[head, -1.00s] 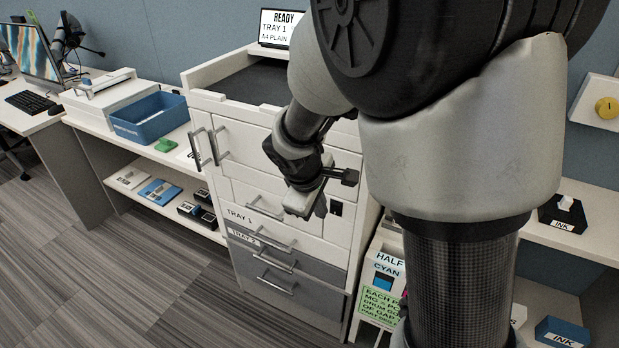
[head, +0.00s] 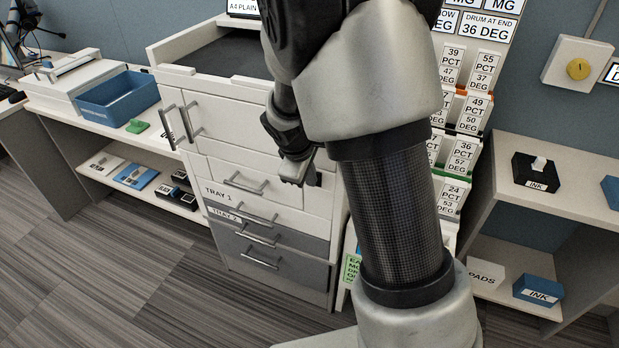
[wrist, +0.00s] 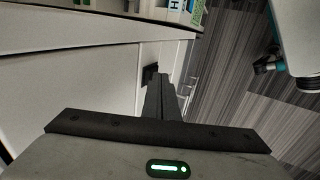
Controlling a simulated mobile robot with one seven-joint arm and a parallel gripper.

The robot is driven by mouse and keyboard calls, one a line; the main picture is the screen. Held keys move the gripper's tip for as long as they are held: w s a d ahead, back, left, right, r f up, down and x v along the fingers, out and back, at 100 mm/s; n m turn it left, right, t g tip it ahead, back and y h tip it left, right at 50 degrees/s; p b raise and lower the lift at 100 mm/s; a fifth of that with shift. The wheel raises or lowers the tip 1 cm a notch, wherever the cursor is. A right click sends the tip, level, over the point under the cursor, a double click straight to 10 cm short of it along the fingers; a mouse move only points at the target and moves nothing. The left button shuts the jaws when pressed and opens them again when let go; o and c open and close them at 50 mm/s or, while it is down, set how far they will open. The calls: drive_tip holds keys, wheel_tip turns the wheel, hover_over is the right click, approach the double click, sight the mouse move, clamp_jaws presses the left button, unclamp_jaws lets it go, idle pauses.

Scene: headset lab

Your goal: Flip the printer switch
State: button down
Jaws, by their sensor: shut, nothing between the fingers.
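The printer (head: 235,150) is a large white cabinet with handled doors and grey lower trays marked TRAY 1 and TRAY 2. My gripper (head: 293,176) is in front of the right part of its face. The wrist view shows its dark fingers (wrist: 164,82) closed together with nothing between them. A small black part, which looks like the switch (wrist: 149,73), sits on the white face just left of the fingertips. I cannot tell its position or whether the fingers touch it. In the head view, my gripper and arm mostly hide that spot.
A blue bin (head: 118,97) and a green item (head: 137,126) stand on the left bench. A rack of numbered cards (head: 470,115) stands behind my arm. The right shelf bears a black INK box (head: 536,172) and a blue INK box (head: 537,291). The striped floor is open at front left.

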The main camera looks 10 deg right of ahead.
drive_tip(key=shift+w+d+r, duration=0.1)
drive_tip(key=shift+w+d, duration=0.05)
drive_tip(key=shift+w, duration=0.1)
drive_tip(key=shift+r, duration=0.1)
drive_tip(key=shift+r+p, duration=0.7)
